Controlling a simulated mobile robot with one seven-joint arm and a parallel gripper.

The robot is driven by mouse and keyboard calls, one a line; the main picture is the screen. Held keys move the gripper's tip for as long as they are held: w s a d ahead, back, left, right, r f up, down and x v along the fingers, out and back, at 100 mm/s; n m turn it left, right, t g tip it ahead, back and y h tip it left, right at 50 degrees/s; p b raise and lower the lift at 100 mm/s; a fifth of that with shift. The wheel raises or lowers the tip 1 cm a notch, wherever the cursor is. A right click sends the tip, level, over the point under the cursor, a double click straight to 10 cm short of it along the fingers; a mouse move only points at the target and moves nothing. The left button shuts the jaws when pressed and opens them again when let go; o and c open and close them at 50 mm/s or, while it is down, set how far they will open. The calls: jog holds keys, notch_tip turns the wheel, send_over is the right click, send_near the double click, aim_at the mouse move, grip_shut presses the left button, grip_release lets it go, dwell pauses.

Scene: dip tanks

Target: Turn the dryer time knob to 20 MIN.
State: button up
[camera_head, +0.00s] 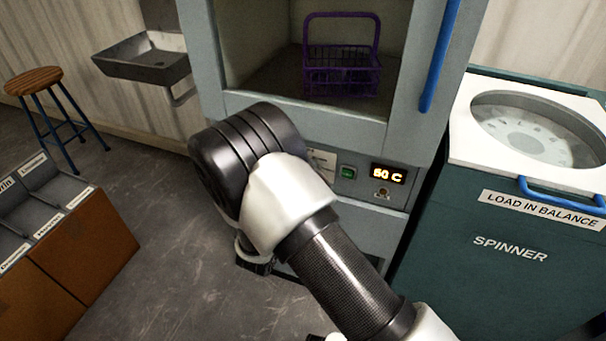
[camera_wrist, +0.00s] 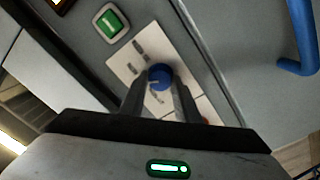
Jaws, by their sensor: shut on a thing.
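The dryer (camera_head: 220,75) is the grey cabinet at the centre of the head view. Its time knob (camera_wrist: 160,77) is a small blue knob on a white dial plate (camera_wrist: 128,62) in the wrist view. My gripper (camera_wrist: 160,92) is shut on the knob, with one finger on each side of it. The dial's marks are blurred and partly hidden by the fingers, so the setting cannot be read. In the head view my arm hides the knob and the gripper's fingers.
A green switch (camera_wrist: 110,22) sits beside the dial plate. The dryer display (camera_head: 388,174) reads 60 C. A purple basket (camera_head: 342,72) stands inside the dryer. A blue handle (camera_head: 438,55) runs along its right side. The spinner (camera_head: 510,262) stands close on the right.

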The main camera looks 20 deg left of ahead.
jog(key=o, duration=1)
jog(key=shift+o, duration=0.2)
jog(key=shift+s, duration=0.1)
jog(key=s+a+p, duration=0.1)
jog(key=s+p, duration=0.1)
jog(key=s, duration=1.5)
jog(key=shift+s+a+f, duration=0.15)
jog(key=shift+a+f, duration=0.1)
jog(key=shift+a, duration=0.1)
jog(key=shift+r, duration=0.1)
